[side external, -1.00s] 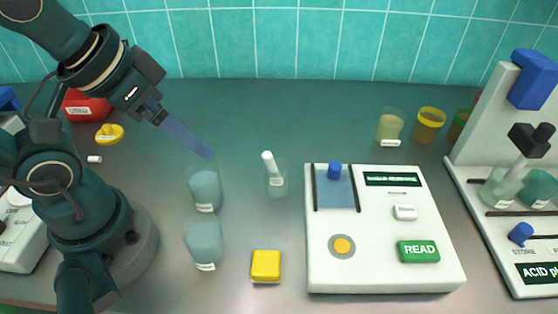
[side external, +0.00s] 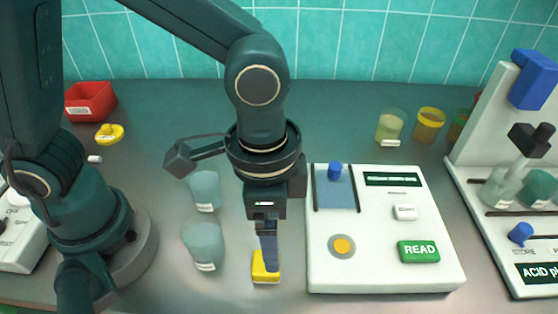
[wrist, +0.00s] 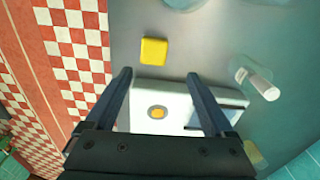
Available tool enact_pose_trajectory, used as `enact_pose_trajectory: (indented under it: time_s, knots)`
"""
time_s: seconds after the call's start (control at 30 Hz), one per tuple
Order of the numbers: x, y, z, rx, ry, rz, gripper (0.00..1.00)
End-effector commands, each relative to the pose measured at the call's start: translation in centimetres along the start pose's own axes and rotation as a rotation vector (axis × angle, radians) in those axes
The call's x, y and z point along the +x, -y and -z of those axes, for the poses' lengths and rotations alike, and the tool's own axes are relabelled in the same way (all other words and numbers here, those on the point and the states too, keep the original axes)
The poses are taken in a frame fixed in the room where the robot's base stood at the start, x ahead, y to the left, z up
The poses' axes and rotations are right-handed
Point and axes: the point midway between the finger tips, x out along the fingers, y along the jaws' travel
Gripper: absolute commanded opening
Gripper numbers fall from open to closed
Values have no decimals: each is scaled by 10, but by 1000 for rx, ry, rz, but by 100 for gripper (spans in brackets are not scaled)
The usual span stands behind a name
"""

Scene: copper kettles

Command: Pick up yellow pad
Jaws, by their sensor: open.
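The yellow pad (side external: 259,274) is a small square block lying on the grey bench, left of the white READ instrument. In the side view my gripper (side external: 269,268) points down and its finger covers part of the pad. In the wrist view the pad (wrist: 154,51) lies beyond the tips of my open gripper (wrist: 159,75), not between the fingers, and nothing is held. I cannot tell the exact height of the fingertips above the pad.
The white instrument (side external: 375,273) stands close to the pad's right. Two bluish beakers (side external: 204,240) stand to its left. Bench near the pad's front is clear.

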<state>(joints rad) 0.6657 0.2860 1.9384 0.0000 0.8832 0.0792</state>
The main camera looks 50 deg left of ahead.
Motion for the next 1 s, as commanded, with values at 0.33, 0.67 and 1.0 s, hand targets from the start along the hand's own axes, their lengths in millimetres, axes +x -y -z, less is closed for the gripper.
enact_pose_trajectory:
  time_s: [0.33, 0.67, 1.0]
  knots:
    - [36, -11, -7, 42, 41, -4, 88]
    - [60, -11, -7, 41, 35, -3, 88]
    - [60, -11, -7, 40, 34, -3, 34]
